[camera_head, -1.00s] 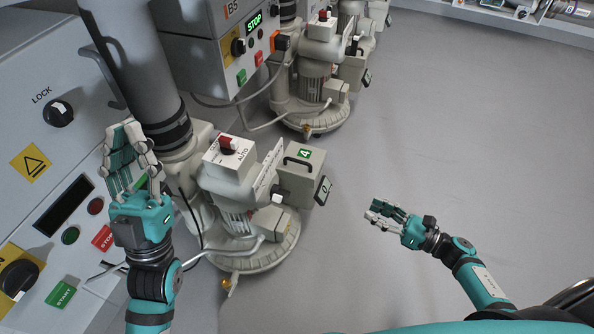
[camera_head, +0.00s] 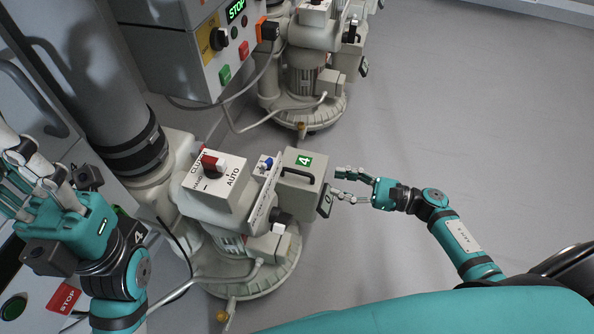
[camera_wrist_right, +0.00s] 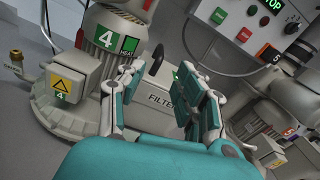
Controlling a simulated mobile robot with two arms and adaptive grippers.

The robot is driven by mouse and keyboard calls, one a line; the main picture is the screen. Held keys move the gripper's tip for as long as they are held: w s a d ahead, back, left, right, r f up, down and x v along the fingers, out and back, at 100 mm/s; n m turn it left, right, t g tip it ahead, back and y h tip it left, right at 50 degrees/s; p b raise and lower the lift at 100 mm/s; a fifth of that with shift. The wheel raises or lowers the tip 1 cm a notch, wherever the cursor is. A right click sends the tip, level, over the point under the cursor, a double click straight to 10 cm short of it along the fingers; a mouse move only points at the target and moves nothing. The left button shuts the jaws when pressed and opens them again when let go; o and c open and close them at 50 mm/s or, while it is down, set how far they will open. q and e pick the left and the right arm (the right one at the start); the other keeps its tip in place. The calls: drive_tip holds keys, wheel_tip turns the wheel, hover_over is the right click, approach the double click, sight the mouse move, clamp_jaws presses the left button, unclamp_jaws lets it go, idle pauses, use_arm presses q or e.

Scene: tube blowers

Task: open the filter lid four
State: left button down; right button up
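The filter box four (camera_head: 303,196) is a beige box with a black handle (camera_head: 297,178) and a green "4" label, on the side of the blower unit in the head view. Its lid looks shut. In the right wrist view the box front (camera_wrist_right: 150,103) with the word "FILTER" shows between my fingers. My right gripper (camera_head: 345,184) is open and empty, with its fingertips close to the right side of the box; I cannot tell whether they touch it. My left gripper (camera_head: 30,190) is at the left edge, fingers spread, open and empty, partly cut off.
The blower (camera_head: 255,260) stands on a round base with a red selector switch (camera_head: 213,165) on top. A second blower (camera_head: 308,85) stands behind. The floor (camera_head: 470,120) at right is clear.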

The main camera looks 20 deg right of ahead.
sight(307, 175)
drive_tip(key=b+x, duration=0.1)
drive_tip(key=x, duration=1)
drive_tip(key=shift+w+a+b, duration=0.15)
drive_tip(key=shift+w+b, duration=0.05)
drive_tip(key=shift+b, duration=0.15)
drive_tip(key=shift+c, duration=0.3)
clamp_jaws()
